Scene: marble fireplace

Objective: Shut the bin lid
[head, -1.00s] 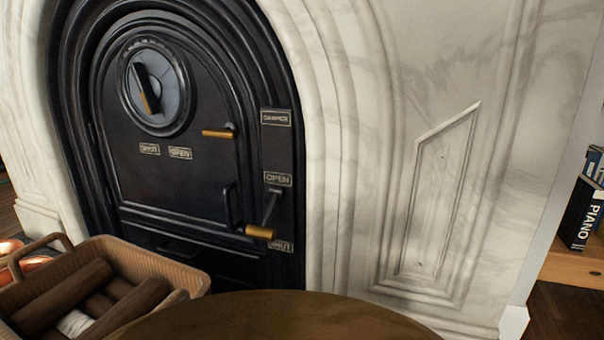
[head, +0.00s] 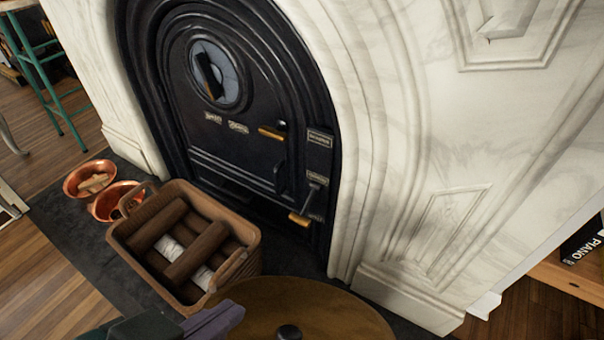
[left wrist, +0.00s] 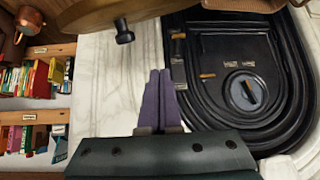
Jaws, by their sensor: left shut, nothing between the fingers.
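The bin lid (head: 340,312) is a round brown wooden disc with a black knob (head: 289,331) at the bottom of the head view. Its near part is cut off, and the bin below it is hidden. In the left wrist view the lid (left wrist: 100,14) crosses the top, seen nearly edge-on, with its black knob (left wrist: 123,32) sticking out. My left gripper (head: 236,309) is at the bottom, just left of the lid. Its purple fingers (left wrist: 161,75) are together and empty, apart from the knob. My right gripper is not in view.
A brown basket of logs (head: 125,238) stands left of the lid, with copper bowls (head: 88,180) beyond it. Behind are the black stove door (head: 235,150) and the marble surround (head: 400,150). A bookshelf (head: 565,275) is at the right.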

